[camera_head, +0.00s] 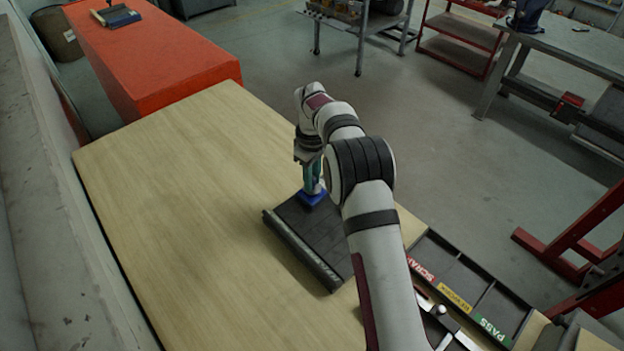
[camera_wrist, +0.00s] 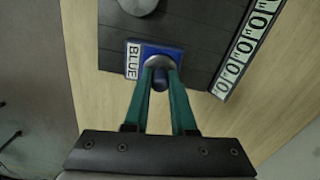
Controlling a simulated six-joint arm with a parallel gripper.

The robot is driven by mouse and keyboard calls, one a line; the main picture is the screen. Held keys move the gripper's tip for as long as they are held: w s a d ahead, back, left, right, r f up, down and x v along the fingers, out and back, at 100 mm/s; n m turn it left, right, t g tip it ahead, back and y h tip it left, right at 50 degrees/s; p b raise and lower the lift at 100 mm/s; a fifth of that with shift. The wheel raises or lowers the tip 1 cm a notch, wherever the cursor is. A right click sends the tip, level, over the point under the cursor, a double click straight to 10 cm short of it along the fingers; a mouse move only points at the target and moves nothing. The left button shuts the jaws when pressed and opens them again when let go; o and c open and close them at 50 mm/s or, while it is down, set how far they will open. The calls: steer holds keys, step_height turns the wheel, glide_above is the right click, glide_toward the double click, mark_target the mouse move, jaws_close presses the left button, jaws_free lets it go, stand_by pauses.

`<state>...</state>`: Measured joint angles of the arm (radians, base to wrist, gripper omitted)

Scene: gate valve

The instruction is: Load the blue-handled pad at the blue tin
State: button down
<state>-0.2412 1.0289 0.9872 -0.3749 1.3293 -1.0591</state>
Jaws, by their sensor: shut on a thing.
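My gripper (camera_head: 313,188) has teal fingers and points down at the blue tin (camera_head: 311,200). In the wrist view my gripper (camera_wrist: 160,68) is shut on the blue handle of the pad (camera_wrist: 161,79). A round grey surface shows between the fingertips, inside the tin's blue border. The pad's underside is hidden, so I cannot tell whether it touches the tin.
The dark board (camera_head: 305,235) has a marked strip (camera_wrist: 242,48) along one edge. A grey round part (camera_wrist: 138,4) lies on it. Bins labelled SCRAP, REWORK and PASS (camera_head: 492,330) stand at lower right. The wooden table (camera_head: 180,190) is clear at left; an orange block (camera_head: 150,55) stands behind.

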step_height(320, 180, up, 6)
steer(key=shift+r, duration=0.1)
stand_by(0.4)
stand_by(0.4)
